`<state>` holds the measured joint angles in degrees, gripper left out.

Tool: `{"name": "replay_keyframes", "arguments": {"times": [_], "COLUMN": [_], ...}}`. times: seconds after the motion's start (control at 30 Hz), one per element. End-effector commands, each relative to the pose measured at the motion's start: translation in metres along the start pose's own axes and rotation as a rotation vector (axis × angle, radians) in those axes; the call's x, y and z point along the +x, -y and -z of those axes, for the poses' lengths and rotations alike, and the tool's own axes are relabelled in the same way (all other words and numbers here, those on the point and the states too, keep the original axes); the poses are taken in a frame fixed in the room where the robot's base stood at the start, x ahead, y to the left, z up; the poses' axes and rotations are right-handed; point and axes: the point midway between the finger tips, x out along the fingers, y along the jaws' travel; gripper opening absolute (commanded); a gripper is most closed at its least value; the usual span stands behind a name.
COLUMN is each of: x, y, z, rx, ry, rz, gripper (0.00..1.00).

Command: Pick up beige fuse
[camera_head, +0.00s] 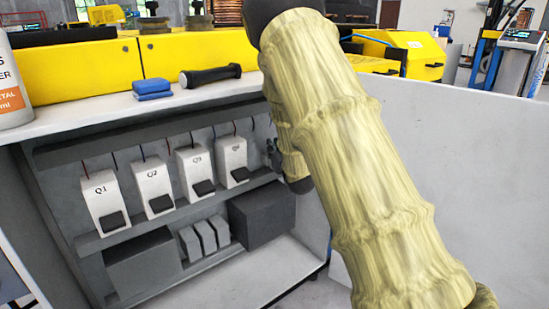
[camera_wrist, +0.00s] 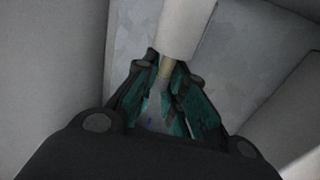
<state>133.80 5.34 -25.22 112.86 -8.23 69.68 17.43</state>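In the wrist view, the dark fingers of my gripper (camera_wrist: 170,75) converge near the lower end of a whitish block (camera_wrist: 190,25). A narrow beige piece (camera_wrist: 166,67) shows between the fingertips, just below that block. It may be the beige fuse, but the picture is too dark and small to tell, or to show whether the fingers press on it. In the head view, my arm in its beige-yellow sleeve covers the right middle. Only a small dark part of my gripper (camera_head: 272,155) shows past it, just right of the white Q4 unit (camera_head: 226,161). No beige fuse is clearly visible there.
The white units Q1 (camera_head: 104,195), Q2 (camera_head: 153,184) and Q3 (camera_head: 194,167) stand left of Q4 on the cabinet shelf (camera_head: 155,219). Dark grey boxes (camera_head: 145,263) sit below. A black-handled tool (camera_head: 210,76) and blue blocks (camera_head: 152,88) lie on the cabinet top.

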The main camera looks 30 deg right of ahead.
Motion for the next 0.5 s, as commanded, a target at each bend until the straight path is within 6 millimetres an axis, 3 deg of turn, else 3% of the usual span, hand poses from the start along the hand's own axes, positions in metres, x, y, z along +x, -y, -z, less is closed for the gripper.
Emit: {"name": "replay_keyframes", "arguments": {"times": [0.37,0.5], "x": [0.000,0.000], "y": [0.000,0.000], "z": [0.001,0.011], "rx": [0.000,0.000], "ry": [0.000,-0.002], "rz": [0.000,0.000], "gripper": [0.00,0.00]}}
